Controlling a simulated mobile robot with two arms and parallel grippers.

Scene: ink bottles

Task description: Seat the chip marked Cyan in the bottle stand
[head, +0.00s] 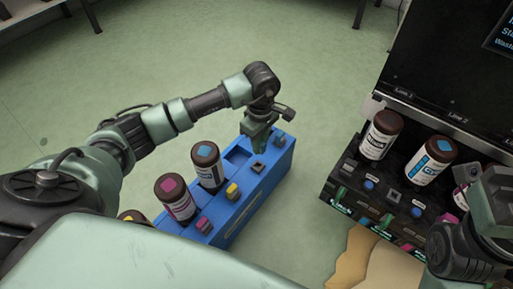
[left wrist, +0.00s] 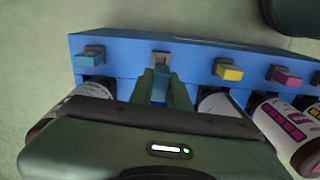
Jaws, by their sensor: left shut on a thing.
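The blue bottle stand (head: 262,190) stands left of centre in the head view. My left gripper (head: 258,132) is over its far part, pointing down. In the left wrist view my left gripper (left wrist: 160,92) is shut on a small blue chip (left wrist: 160,80), whose marking I cannot read. Just beyond it on the stand is a grey socket (left wrist: 160,58) with no coloured chip showing. A teal-blue chip (left wrist: 90,58) sits to its left, and a yellow chip (left wrist: 228,71) and a magenta chip (left wrist: 285,77) to its right.
A cyan-capped bottle (head: 208,168) and a magenta-capped bottle (head: 177,201) stand in the stand, with an empty bay (head: 237,154) beyond. A black machine shelf (head: 335,190) with bottles stands to the right. Green floor lies between.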

